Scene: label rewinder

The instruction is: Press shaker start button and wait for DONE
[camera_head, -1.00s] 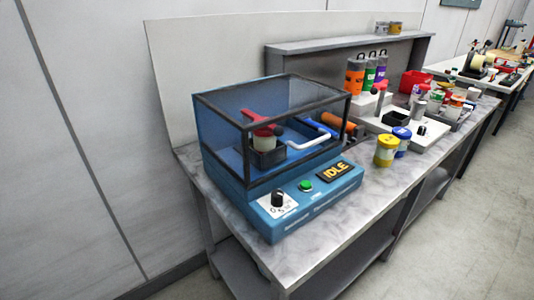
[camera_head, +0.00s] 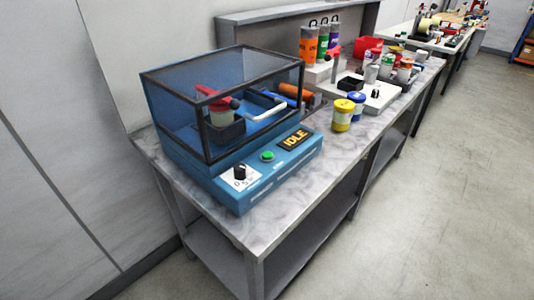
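The blue shaker (camera_head: 228,187) stands at the near left end of the workbench. Its dark-framed clear cover (camera_head: 222,95) is down over the chamber. A container under a red clamp (camera_head: 212,97) shows through the cover. On the sloped front panel are a black dial (camera_head: 239,172), the green start button (camera_head: 267,156) and a display (camera_head: 294,140) that reads IDLE. Nothing touches the button. My gripper is not in view.
A yellow jar (camera_head: 342,115) and a blue jar (camera_head: 356,102) stand right of the shaker. Orange, green and purple bottles (camera_head: 321,39) stand behind, near a red bin (camera_head: 367,48). The bench top (camera_head: 300,185) is clear in front; open floor (camera_head: 430,190) lies to the right.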

